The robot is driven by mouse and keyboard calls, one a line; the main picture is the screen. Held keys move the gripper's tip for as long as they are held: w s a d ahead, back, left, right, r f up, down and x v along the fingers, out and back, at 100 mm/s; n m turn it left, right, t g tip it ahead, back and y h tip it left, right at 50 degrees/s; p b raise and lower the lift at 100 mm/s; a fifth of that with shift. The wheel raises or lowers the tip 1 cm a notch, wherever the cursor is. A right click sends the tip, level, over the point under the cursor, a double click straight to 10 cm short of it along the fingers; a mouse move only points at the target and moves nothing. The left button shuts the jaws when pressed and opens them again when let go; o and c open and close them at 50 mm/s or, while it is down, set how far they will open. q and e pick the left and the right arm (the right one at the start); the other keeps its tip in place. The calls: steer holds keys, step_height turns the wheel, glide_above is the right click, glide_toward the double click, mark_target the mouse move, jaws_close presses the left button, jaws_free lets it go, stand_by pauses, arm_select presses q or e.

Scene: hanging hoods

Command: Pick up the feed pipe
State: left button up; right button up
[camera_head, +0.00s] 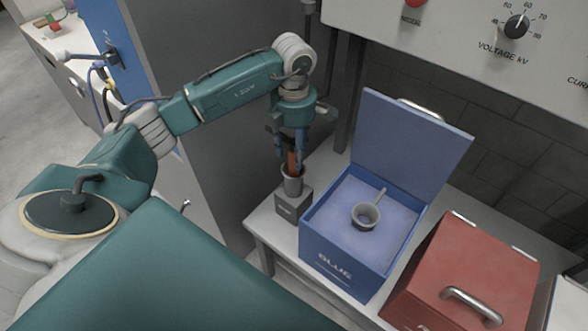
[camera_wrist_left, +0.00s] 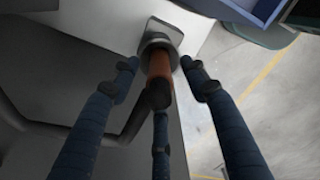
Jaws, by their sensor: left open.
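The feed pipe appears to be the orange-brown rod (camera_head: 292,160) with a dark end, standing in a grey cup-shaped holder (camera_head: 292,183) on a small grey block. In the left wrist view the pipe (camera_wrist_left: 160,68) points up towards the camera out of the holder's ring (camera_wrist_left: 157,42). My left gripper (camera_head: 290,155) is above the holder, pointing down. Its fingers (camera_wrist_left: 160,75) are spread around the pipe's upper part with gaps visible at the sides. Whether the third finger touches the pipe is unclear. My right gripper is not in view.
An open blue box (camera_head: 345,255) with a small handled cup (camera_head: 366,215) stands right of the holder. Its lid (camera_head: 412,140) is raised behind it. A closed red box (camera_head: 468,270) is further right. A grey cabinet (camera_head: 215,110) stands left, and a control panel (camera_head: 460,30) hangs above.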

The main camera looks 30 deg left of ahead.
arm_select(q)
steer(key=shift+f, duration=1.45)
jaws_close()
steer(key=shift+r, duration=0.1)
step_height(320, 180, up, 12)
steer(key=shift+w+f+b, duration=0.1)
steer(key=shift+b, duration=0.55)
step_height(320, 180, up, 10)
steer(key=p, duration=0.3)
